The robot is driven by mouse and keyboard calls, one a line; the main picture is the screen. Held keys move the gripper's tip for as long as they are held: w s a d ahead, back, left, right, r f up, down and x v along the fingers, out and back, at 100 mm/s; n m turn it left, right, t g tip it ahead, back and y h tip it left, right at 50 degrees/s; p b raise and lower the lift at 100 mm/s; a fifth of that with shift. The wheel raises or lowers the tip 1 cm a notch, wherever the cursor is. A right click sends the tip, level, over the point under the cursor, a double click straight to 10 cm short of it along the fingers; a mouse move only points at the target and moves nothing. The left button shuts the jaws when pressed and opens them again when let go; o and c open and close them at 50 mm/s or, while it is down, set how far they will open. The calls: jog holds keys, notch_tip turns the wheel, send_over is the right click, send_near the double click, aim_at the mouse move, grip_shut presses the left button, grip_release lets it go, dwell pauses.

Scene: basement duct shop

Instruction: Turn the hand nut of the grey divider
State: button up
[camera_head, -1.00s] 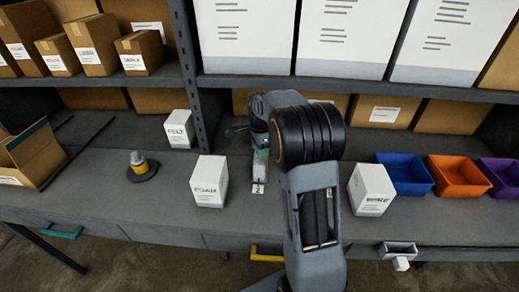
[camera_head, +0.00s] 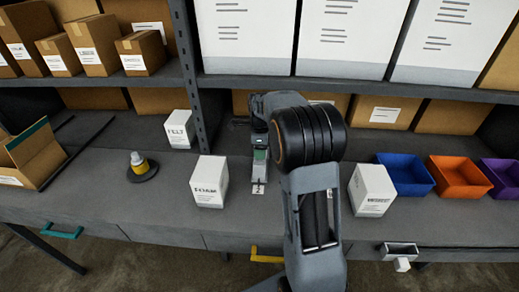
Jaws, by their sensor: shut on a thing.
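My gripper (camera_head: 258,134) is at the back middle of the bench, pointing down, partly hidden by my own wrist and arm. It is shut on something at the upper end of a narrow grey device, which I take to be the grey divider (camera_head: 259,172). The device has a green part and stands behind a small tag marked 2. The hand nut cannot be made out, as the jaws and wrist cover that spot.
White boxes (camera_head: 209,183) (camera_head: 179,130) stand left of the divider, and another (camera_head: 371,190) stands right of my arm. Blue (camera_head: 405,175), orange (camera_head: 459,176) and purple bins line the right. A yellow-and-grey piece (camera_head: 139,168) sits on a dark disc at left. A shelf (camera_head: 350,88) overhangs the back.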

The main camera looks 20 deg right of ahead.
jog(key=shift+w+r, duration=0.1)
jog(key=shift+r, duration=0.05)
jog(key=o, duration=0.9)
notch_tip(320, 180, up, 14)
jog(key=shift+f+b, duration=0.2)
jog(key=shift+b, duration=0.2)
dwell(0.4)
